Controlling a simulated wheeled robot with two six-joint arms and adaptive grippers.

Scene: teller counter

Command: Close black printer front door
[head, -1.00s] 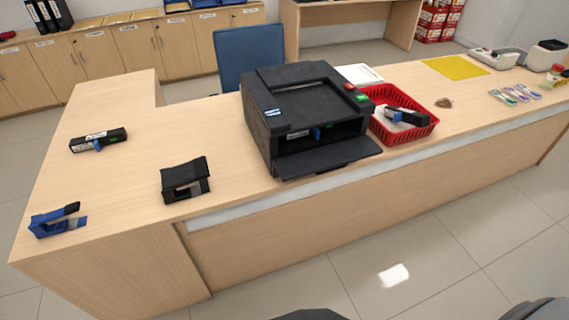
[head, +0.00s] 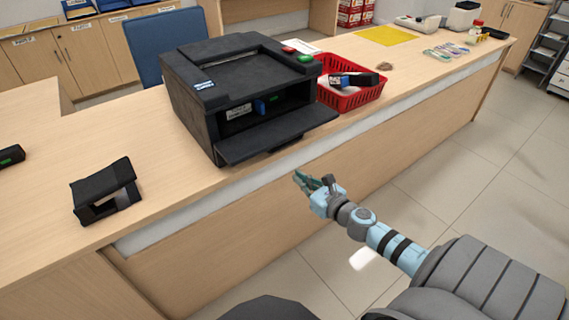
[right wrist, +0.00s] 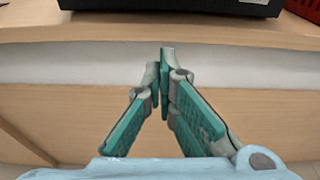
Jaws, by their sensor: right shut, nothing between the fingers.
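The black printer (head: 240,85) stands on the wooden counter in the head view. Its front door (head: 275,135) is folded down, sticking out flat toward the counter's front edge, and the dark inside shows a blue part and a white label. My right gripper (head: 312,180) is in front of the counter, below and apart from the door; its fingers are together and empty. In the right wrist view the shut fingertips (right wrist: 160,55) point at the counter's front, with the printer's dark lower edge (right wrist: 170,6) above them. My left gripper is not in view.
A red basket (head: 350,98) with a black and blue item stands right beside the printer. A black punch-like object (head: 104,190) lies to the left on the counter. A blue chair (head: 160,45) is behind. The floor in front is clear.

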